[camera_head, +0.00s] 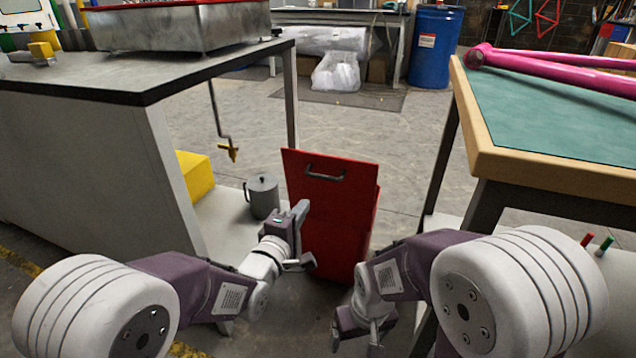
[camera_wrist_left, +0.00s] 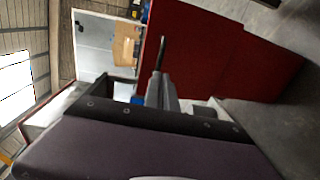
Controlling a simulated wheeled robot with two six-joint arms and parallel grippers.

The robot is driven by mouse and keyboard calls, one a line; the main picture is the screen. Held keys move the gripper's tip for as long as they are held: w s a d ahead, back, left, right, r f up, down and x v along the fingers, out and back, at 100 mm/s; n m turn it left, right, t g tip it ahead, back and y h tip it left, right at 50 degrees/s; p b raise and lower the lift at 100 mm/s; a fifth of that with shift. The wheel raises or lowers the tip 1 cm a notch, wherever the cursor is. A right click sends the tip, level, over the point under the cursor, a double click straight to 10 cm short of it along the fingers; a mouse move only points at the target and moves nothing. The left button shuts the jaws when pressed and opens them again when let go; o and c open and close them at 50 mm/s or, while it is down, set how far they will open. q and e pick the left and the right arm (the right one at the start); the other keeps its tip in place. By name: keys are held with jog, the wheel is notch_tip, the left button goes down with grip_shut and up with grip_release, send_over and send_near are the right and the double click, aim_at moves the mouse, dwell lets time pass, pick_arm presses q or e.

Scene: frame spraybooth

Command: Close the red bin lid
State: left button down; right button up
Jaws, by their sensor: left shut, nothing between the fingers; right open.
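The red bin (camera_head: 340,245) stands on the floor between the two tables. Its red lid (camera_head: 335,190) shows as an upright panel with a dark handle (camera_head: 325,174) near its top edge. Where lid and body meet is hard to make out. My left gripper (camera_head: 303,210) is shut and empty, its tip in front of the panel's left part, below the handle; contact cannot be told. In the left wrist view the red panel (camera_wrist_left: 195,45) lies just beyond the fingers (camera_wrist_left: 160,80). My right gripper (camera_head: 360,345) is open and empty, low in front of the bin.
A grey lidded can (camera_head: 262,196) stands left of the bin, near a yellow box (camera_head: 195,174) under the left table (camera_head: 130,85). The green-topped table (camera_head: 560,120) with a pink frame (camera_head: 560,68) bounds the right. Floor behind the bin is clear.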

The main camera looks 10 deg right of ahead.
pick_arm(q)
jog(key=p, duration=0.6)
send_near(323, 178)
jog(key=x, duration=0.2)
jog(key=b+x, duration=0.3)
jog(key=x, duration=0.2)
